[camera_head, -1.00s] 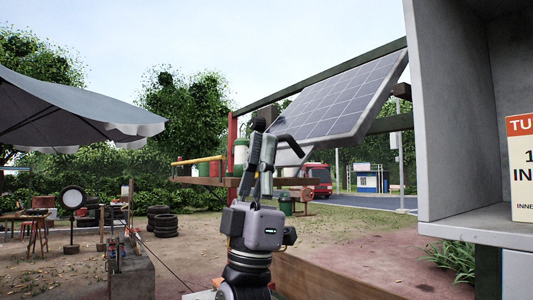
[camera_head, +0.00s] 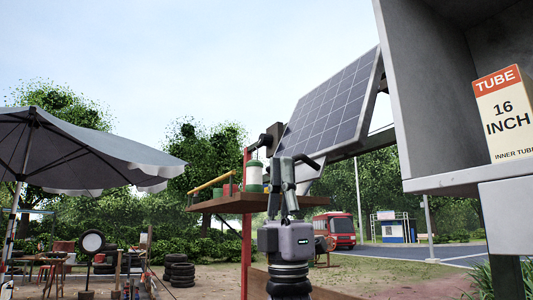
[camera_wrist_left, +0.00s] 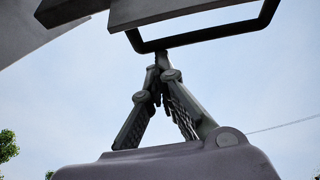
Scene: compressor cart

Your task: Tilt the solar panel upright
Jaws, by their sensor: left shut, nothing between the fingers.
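The solar panel (camera_head: 330,105) is a dark blue gridded sheet in a grey frame, steeply tilted, at the centre right of the head view. A dark loop handle (camera_head: 306,160) shows at its lower edge. My left gripper (camera_head: 284,166) points up just below this edge. In the left wrist view my left gripper (camera_wrist_left: 160,62) has its fingers closed together at the tips, with nothing between them. The tips meet the lower bar of the handle (camera_wrist_left: 215,33); whether they press on it is unclear. My right gripper is not seen.
A wooden shelf (camera_head: 226,204) with canisters on a red post stands behind my left arm. A grey cabinet (camera_head: 428,100) with a tube box (camera_head: 509,115) stands close on the right. A grey umbrella (camera_head: 75,148) is at left. Open sky surrounds the panel's upper left.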

